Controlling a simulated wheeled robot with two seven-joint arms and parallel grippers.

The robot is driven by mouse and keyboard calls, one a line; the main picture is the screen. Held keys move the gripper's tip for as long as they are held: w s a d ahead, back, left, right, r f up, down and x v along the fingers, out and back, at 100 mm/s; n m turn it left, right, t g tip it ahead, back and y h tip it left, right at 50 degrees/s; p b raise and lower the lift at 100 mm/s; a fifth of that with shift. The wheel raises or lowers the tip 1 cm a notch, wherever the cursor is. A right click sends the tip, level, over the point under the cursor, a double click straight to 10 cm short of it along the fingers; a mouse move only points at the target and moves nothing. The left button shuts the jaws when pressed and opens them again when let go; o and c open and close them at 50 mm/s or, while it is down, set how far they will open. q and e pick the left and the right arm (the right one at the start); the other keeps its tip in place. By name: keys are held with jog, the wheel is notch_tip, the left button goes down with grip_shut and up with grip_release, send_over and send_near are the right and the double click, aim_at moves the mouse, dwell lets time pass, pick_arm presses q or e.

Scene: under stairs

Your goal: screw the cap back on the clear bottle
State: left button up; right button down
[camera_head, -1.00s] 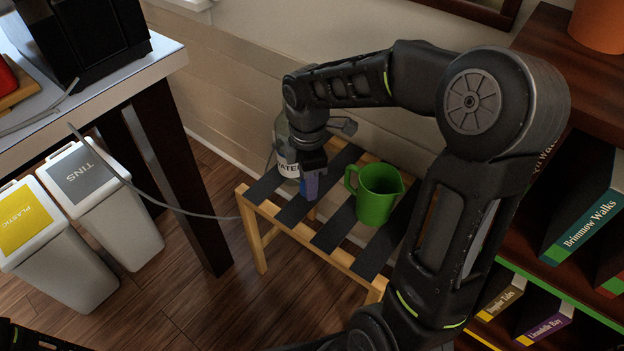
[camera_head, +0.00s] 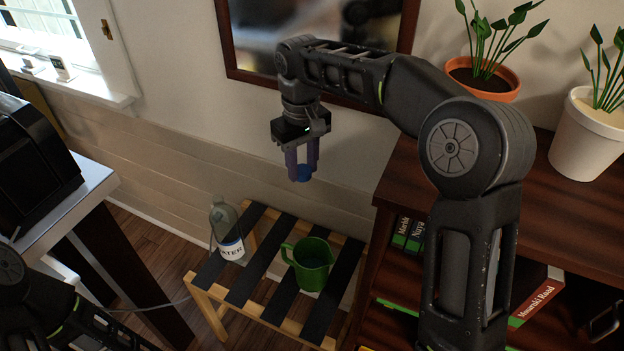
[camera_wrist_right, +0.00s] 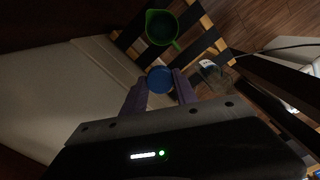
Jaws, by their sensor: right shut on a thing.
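The clear bottle (camera_head: 226,228) with a white WATER label stands upright on the left end of the slatted bench (camera_head: 232,318). It also shows in the right wrist view (camera_wrist_right: 209,72). My right gripper (camera_head: 303,176) is shut on a blue cap (camera_head: 304,173) and holds it in the air, above and to the right of the bottle, well apart from it. The cap shows between the purple fingers in the right wrist view (camera_wrist_right: 160,80). My left arm shows at the lower left, but its gripper is out of view.
A green jug (camera_head: 312,264) stands on the bench right of the bottle. A dark bookcase (camera_head: 425,180) with potted plants is at the right. A counter (camera_head: 75,210) with a black appliance stands at the left. A framed panel (camera_head: 340,30) hangs on the wall behind.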

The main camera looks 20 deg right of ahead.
jog(key=shift+s+d+r+m, duration=0.15)
jog(key=shift+d+m, duration=0.25)
jog(key=shift+m, duration=0.4)
jog(key=shift+s+m, duration=0.2)
jog(key=shift+m, duration=0.6)
notch_tip(320, 180, down, 9)
jog(key=s, duration=0.2)
jog(key=shift+a, duration=0.1)
